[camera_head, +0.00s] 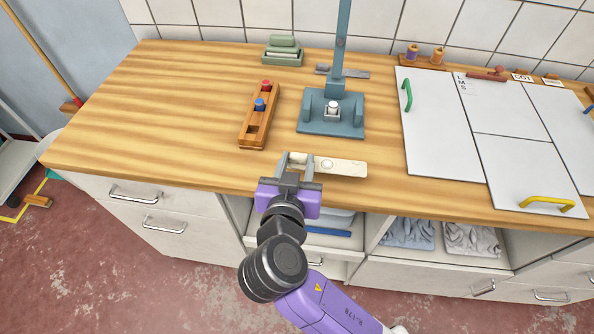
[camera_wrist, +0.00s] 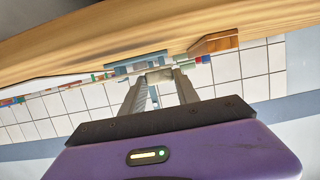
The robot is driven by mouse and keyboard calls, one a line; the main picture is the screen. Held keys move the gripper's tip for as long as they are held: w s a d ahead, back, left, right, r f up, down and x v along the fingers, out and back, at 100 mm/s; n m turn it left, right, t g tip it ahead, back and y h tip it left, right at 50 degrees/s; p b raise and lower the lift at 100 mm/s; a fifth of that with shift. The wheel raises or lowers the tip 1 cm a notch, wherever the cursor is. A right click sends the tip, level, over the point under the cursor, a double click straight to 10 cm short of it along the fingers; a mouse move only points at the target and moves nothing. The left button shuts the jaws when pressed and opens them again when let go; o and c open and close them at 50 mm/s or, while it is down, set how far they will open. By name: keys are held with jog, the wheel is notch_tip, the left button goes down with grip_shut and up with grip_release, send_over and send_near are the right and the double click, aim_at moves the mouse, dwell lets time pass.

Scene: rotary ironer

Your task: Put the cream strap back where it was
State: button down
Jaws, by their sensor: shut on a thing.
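The cream strap (camera_head: 346,167) is a flat pale piece with a round, button-like detail near its middle. It appears over the front part of the wooden counter, stretching right from my gripper (camera_head: 297,160). My gripper is shut on its left end. I cannot tell the exact height of the strap above the counter. In the wrist view, a small cream end of the strap (camera_wrist: 160,75) shows between the fingertips (camera_wrist: 160,80); the rest of it is hidden there.
A blue-grey stand (camera_head: 313,127) with a post and a white-topped knob is behind the strap. A wooden rack (camera_head: 246,139) with red and blue pegs lies to its left. A green box (camera_head: 282,57) sits at the back. White panels (camera_head: 440,130) with handles cover the right side. The counter's left is clear.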

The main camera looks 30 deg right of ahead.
jog(key=shift+f, duration=1.75)
jog(key=shift+f, duration=0.2)
jog(key=c, duration=0.9)
grip_release()
jog(key=shift+r, duration=0.1)
jog(key=shift+r, duration=0.1)
jog(key=shift+s+a, duration=0.1)
jog(key=shift+s, duration=0.05)
jog(key=b+v, duration=0.2)
jog(key=v, duration=0.9)
jog(key=shift+s+a+r, duration=0.15)
jog(key=shift+s+r, duration=0.05)
jog(key=shift+s, duration=0.1)
